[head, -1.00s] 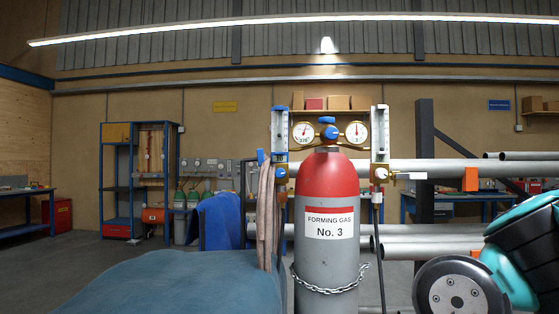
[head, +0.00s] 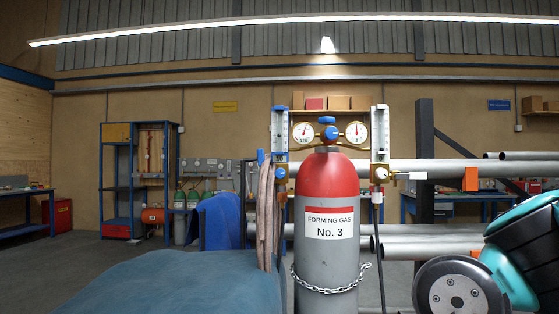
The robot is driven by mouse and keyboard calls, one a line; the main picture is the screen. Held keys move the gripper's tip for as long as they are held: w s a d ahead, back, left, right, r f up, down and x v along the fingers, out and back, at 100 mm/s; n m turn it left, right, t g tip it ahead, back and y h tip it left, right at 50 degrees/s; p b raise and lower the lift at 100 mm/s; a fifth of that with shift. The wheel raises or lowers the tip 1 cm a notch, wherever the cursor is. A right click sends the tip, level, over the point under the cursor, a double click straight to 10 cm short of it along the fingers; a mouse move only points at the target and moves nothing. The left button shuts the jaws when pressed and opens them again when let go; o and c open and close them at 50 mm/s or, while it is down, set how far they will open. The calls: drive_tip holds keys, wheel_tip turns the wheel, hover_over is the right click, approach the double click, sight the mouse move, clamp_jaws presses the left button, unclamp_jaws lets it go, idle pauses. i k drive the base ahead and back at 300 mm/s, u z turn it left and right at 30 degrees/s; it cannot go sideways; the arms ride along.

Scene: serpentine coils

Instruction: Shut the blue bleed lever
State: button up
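A grey gas cylinder (head: 327,260) with a red top stands upright in the middle of the head view, labelled "FORMING GAS No. 3". Above it is a brass manifold with two round gauges and a flowmeter on each side. A small blue lever (head: 261,157) points upright at the left of the left flowmeter (head: 279,130), beside a blue knob (head: 281,173). On the right side a white lever (head: 411,176) lies level, pointing right from a white knob (head: 381,173). My gripper is not in view; only teal, black and grey links of my arm show at the lower right.
Brown hoses (head: 266,215) hang left of the cylinder, beside a blue-grey covered shape (head: 165,285) in the left foreground. A chain (head: 327,288) crosses the cylinder. Grey pipes (head: 450,168) run behind at the right. Open floor shows at the left.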

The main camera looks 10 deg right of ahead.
sight(260, 155)
drive_tip(key=k, duration=1)
drive_tip(key=z, duration=1.6)
drive_tip(key=i, duration=1.15)
drive_tip(key=u, duration=2.15)
drive_tip(key=i, duration=1)
drive_tip(key=z, duration=0.05)
